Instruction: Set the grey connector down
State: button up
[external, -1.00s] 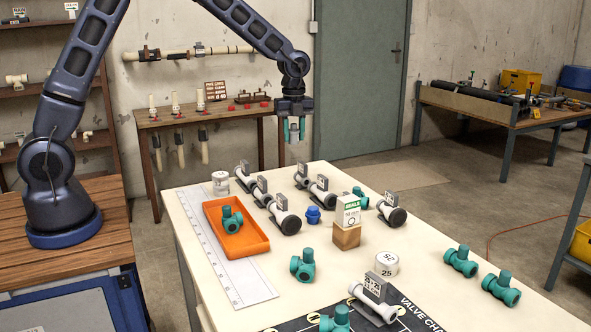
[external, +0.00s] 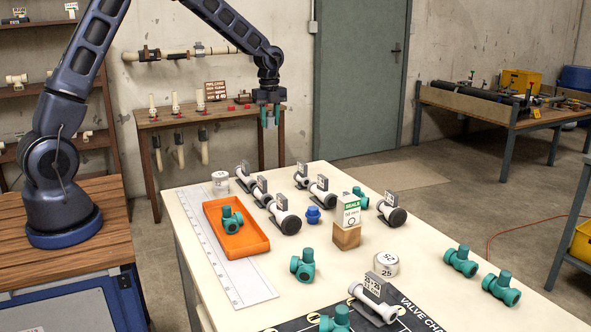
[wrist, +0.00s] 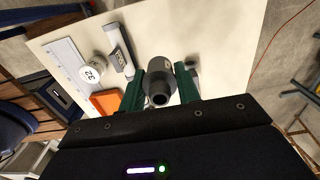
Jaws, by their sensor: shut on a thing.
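The white table (external: 200,290) stands below and nearer the external camera.
An orange tray (external: 258,246) holds a green valve. White-grey pipe pieces with tags (external: 288,222), a wooden block (external: 347,237), a blue cap (external: 313,214) and loose green valves (external: 303,265) crowd the table. A white ruler strip (external: 215,245) lies left. Bare tabletop shows at right.

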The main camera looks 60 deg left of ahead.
aim_at(272, 179)
notch_tip(272, 179, down, 19)
jog(key=shift+r, duration=0.1)
dwell(0.5)
jog(key=o, duration=1)
jog(key=shift+c, duration=0.2)
